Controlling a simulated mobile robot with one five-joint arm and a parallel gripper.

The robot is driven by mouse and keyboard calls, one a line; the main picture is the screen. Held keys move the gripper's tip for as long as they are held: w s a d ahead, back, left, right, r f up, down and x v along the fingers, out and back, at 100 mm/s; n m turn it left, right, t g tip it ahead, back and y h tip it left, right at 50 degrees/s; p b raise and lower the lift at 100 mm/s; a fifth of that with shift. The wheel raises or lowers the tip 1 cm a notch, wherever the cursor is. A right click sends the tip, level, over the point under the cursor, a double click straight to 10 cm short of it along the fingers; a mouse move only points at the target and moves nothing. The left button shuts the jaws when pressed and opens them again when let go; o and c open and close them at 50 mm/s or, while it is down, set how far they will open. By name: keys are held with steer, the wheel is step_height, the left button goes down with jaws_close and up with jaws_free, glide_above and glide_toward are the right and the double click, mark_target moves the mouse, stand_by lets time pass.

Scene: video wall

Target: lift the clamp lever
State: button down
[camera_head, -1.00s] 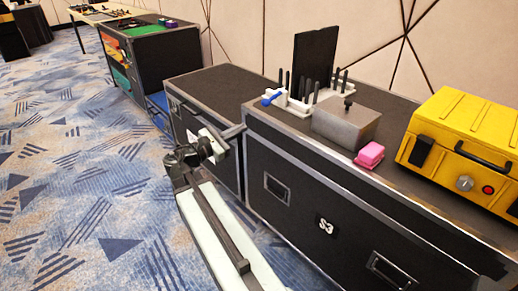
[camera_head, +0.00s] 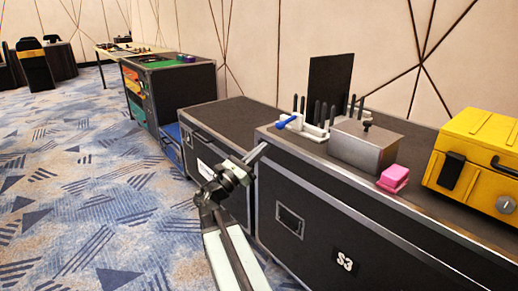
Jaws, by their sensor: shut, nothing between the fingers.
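A blue lever (camera_head: 286,122), which looks like the clamp lever, sits at the left end of a white fixture (camera_head: 313,128) on the black case (camera_head: 300,160) marked S3. The lever appears to lie low and slanted; its joint is too small to make out. My gripper (camera_head: 263,147) is in front of the S3 case's left front corner, below and left of the lever and apart from it. It is shut and empty, pointing up and to the right.
Black pins and an upright black panel (camera_head: 330,82) stand at the fixture. A grey metal box (camera_head: 362,145), a pink block (camera_head: 393,177) and a yellow case (camera_head: 475,155) are to its right. A lower black case (camera_head: 235,118) is at left.

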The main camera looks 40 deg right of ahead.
mark_target(274, 138)
steer(key=p+x, duration=0.1)
steer(key=x, duration=0.4)
steer(key=shift+r+p, duration=0.1)
steer(key=shift+p, duration=0.25)
steer(key=shift+s+d+r, duration=0.1)
steer(key=shift+d+r, duration=0.05)
steer(key=shift+d, duration=0.45)
steer(key=shift+r, duration=0.1)
